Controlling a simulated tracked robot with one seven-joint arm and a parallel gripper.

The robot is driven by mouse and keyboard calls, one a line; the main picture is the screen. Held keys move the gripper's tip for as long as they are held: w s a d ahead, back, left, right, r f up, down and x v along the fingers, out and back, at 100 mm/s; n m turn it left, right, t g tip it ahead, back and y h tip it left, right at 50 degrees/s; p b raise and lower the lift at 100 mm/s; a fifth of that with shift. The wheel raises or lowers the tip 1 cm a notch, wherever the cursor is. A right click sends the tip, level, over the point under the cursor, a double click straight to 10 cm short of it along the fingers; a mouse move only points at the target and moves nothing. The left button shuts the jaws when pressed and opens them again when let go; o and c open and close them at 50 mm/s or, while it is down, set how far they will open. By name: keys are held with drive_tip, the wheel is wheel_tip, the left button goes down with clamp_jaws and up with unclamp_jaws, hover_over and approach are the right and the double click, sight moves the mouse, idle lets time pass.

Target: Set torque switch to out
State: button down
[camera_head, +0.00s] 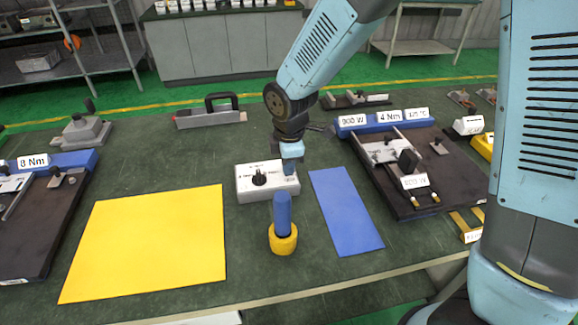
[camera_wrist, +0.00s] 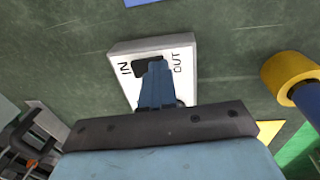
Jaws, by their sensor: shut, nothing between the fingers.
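The torque switch is a white box (camera_head: 246,191) with a black knob (camera_head: 259,178) on top, lying on the green bench in the head view. In the wrist view the box (camera_wrist: 188,52) carries the words IN at left and OUT at right. Its dark knob (camera_wrist: 143,67) shows between them, partly hidden by my fingers. My gripper (camera_head: 289,168) is shut and empty over the right part of the box in the head view. In the wrist view my gripper (camera_wrist: 156,64) overlaps the knob; I cannot tell whether they touch.
A blue-handled tool in a yellow ring (camera_head: 283,240) stands in front of the box. A yellow mat (camera_head: 150,245) lies at left and a blue mat (camera_head: 345,212) at right. Dark fixture boards (camera_head: 440,190) with labels stand at both sides. A black-handled tool (camera_head: 210,115) lies behind.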

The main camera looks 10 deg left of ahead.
drive_tip(key=shift+w+d+r, duration=0.1)
drive_tip(key=shift+w+r, duration=0.4)
drive_tip(key=s+d+r, duration=0.1)
drive_tip(key=s+r, duration=0.3)
drive_tip(key=r, duration=0.8)
drive_tip(key=w+d+r+m+t, duration=0.1)
drive_tip(key=d+r+m, duration=0.2)
drive_tip(key=d, duration=0.2)
drive_tip(key=w+d+r+m, duration=0.1)
drive_tip(key=d+r+m, duration=0.15)
drive_tip(key=d, duration=0.25)
drive_tip(key=s+d+r+m+t, duration=0.1)
drive_tip(key=s+d+r+m, duration=0.1)
drive_tip(key=d+m, duration=0.3)
drive_tip(key=s+d+r+m+t, duration=0.1)
drive_tip(key=s+d+m, duration=0.3)
drive_tip(key=d, duration=0.7)
drive_tip(key=s+d+r+m+t, duration=0.1)
drive_tip(key=s+d+r+m, duration=0.2)
drive_tip(key=d+m, duration=0.5)
drive_tip(key=shift+s+d+h, duration=0.2)
drive_tip(key=shift+s+h, duration=0.1)
drive_tip(key=shift+s, duration=0.05)
drive_tip(key=shift+a+r, duration=0.1)
drive_tip(key=shift+a, duration=0.05)
